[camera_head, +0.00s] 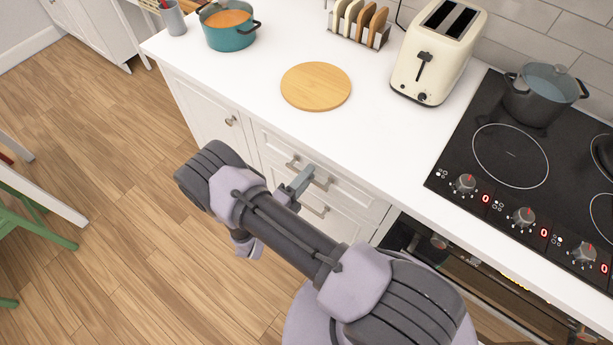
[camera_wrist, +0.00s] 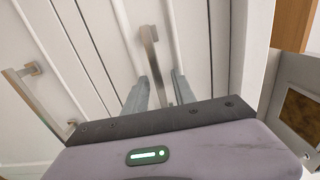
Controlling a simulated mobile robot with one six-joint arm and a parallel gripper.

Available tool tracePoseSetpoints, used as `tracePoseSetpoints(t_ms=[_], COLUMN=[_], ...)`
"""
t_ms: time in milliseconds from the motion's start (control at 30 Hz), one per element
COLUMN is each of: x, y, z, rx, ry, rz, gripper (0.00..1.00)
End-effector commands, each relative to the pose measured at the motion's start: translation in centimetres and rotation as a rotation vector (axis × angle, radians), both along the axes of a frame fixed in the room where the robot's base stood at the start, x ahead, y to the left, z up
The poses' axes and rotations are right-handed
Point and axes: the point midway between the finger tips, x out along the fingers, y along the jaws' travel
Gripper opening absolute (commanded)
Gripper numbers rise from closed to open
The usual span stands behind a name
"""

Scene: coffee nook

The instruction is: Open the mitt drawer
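A white cabinet under the counter has a top drawer (camera_head: 355,196) and a lower drawer, each with a metal bar handle. Both look closed; I cannot tell by label which is the mitt drawer. My gripper (camera_head: 296,184) is at the top drawer's handle (camera_head: 323,184) and hides its middle. In the wrist view that handle (camera_wrist: 150,48) runs between the two fingertips of my gripper (camera_wrist: 160,85). The fingers are apart, with the bar between them and gaps beside it. The lower handle (camera_head: 315,210) also shows in the wrist view, at the left.
The white countertop (camera_head: 240,90) above carries a teal pot (camera_head: 229,32), a round board (camera_head: 315,86) and a cream toaster (camera_head: 435,55). An oven (camera_head: 480,275) and hob stand to the right. The wooden floor (camera_head: 110,150) is clear in front, with a green chair (camera_head: 35,225) at far left.

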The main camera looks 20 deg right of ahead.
Motion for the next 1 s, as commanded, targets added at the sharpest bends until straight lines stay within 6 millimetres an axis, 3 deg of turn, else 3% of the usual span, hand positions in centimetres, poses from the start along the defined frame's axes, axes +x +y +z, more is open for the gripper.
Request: tracePoseSetpoints(t_ms=[133,300,1000], x=[-0.02,-0.02,-0.04], y=[0.02,0.03,0.05], z=[0.01,0.01,0.00], rx=[0.000,0.000,0.000], ry=[0.000,0.000,0.000], rz=[0.000,0.000,0.000], gripper=[0.30,0.00,0.00])
